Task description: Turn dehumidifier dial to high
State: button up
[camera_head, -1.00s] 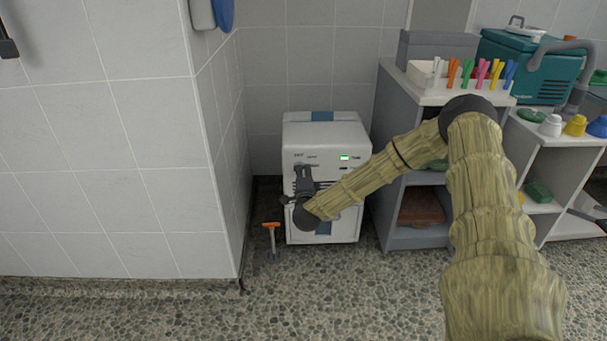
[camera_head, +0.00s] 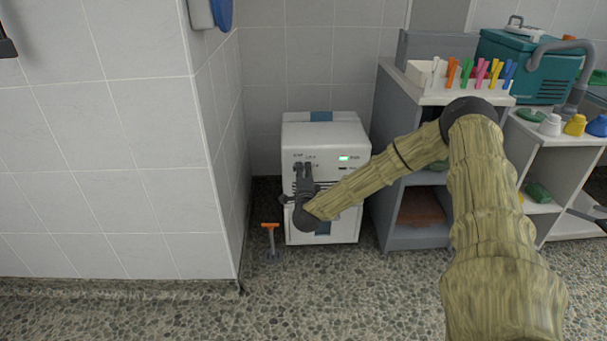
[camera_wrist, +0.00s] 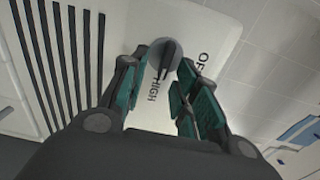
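The dehumidifier (camera_head: 335,205) is a white box on the floor against the back wall, with a lit green display. Its round grey dial (camera_wrist: 165,58) has a dark ridge and shows close up in the wrist view. OFF is printed to the dial's right and HIGH below it. My gripper (camera_head: 303,167) is at the upper left of the front panel and hides the dial in the head view. In the wrist view my gripper's fingers (camera_wrist: 161,65) stand apart on either side of the dial, very close to its edges. Contact is not clear.
A grey shelf unit (camera_head: 410,235) stands close on the right, with a white tray of coloured pegs (camera_head: 430,75) on top. A tiled wall corner (camera_head: 225,150) is at the left. An orange-handled tool (camera_head: 270,240) stands left of the dehumidifier.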

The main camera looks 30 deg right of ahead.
jog(key=v, duration=1.2)
dwell(0.5)
jog(key=s+a+f+n+g+y, duration=0.2)
jog(key=s+a+f+n+y, duration=0.15)
jog(key=a+f, duration=0.3)
jog(key=s+a+f+n+g+y+p, duration=0.1)
jog(key=s+a+f+n+y, duration=0.3)
jog(key=a, duration=0.4)
jog(key=s+a+f+n+g+y, duration=0.2)
jog(key=s+a+f+n, duration=0.2)
jog(key=a+f+n, duration=0.25)
jog(key=s+a+f+n+g+y, duration=0.1)
jog(key=s+a+f+n+g, duration=0.25)
jog(key=s, duration=0.45)
jog(key=s+a+f+n+g+y, duration=0.1)
jog(key=s+a+f+n+g, duration=0.1)
jog(key=s+f, duration=0.35)
jog(key=s+d+n+g+h+p, duration=0.1)
jog(key=s+d+n+g, duration=0.1)
jog(key=s, duration=0.6)
jog(key=s+d+n+g+h, duration=0.1)
jog(key=s+n+g, duration=0.2)
jog(key=s, duration=0.6)
notch_tip(320, 180, up, 39)
jog(key=p, duration=3.8)
